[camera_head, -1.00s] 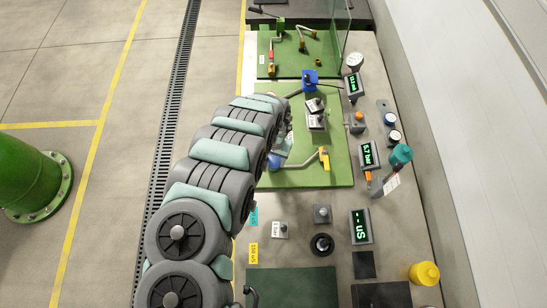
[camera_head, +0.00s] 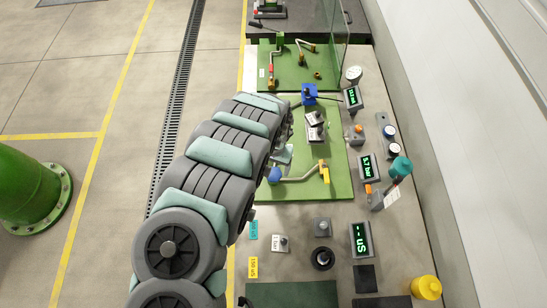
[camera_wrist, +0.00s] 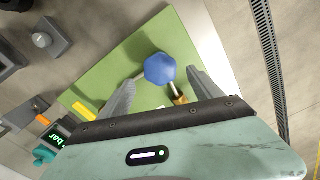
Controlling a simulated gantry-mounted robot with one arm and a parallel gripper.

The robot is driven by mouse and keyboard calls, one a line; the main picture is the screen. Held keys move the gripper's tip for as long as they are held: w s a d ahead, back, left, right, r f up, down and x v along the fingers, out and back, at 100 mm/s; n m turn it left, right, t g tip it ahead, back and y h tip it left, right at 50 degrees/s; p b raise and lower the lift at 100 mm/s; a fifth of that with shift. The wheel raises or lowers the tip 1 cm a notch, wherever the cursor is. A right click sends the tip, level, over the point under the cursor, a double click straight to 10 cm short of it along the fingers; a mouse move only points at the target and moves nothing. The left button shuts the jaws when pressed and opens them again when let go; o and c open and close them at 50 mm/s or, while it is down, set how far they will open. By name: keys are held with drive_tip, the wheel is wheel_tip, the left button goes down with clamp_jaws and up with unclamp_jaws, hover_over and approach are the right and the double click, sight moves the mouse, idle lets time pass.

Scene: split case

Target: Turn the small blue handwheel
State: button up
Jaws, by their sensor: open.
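The small blue handwheel (camera_head: 275,175) sits on a pipe at the left edge of the green board in the head view, partly beside my arm. In the wrist view the handwheel (camera_wrist: 160,68) is a faceted blue knob near the top centre. My gripper (camera_wrist: 162,78) is open, with one grey finger to the left and one to the right of the handwheel. I cannot tell from this view whether the fingers touch it or how far they are above it. In the head view my arm hides most of the gripper.
The green board (camera_head: 330,188) also carries a yellow-handled valve (camera_head: 324,171) and a larger blue part (camera_head: 309,94). A teal knob (camera_head: 401,166), gauges and a pressure display (camera_head: 369,168) stand to the right.

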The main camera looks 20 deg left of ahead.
sight(274, 173)
wheel_tip(274, 173, up, 7)
idle(0.3)
drive_tip(key=shift+f, duration=0.1)
idle(0.4)
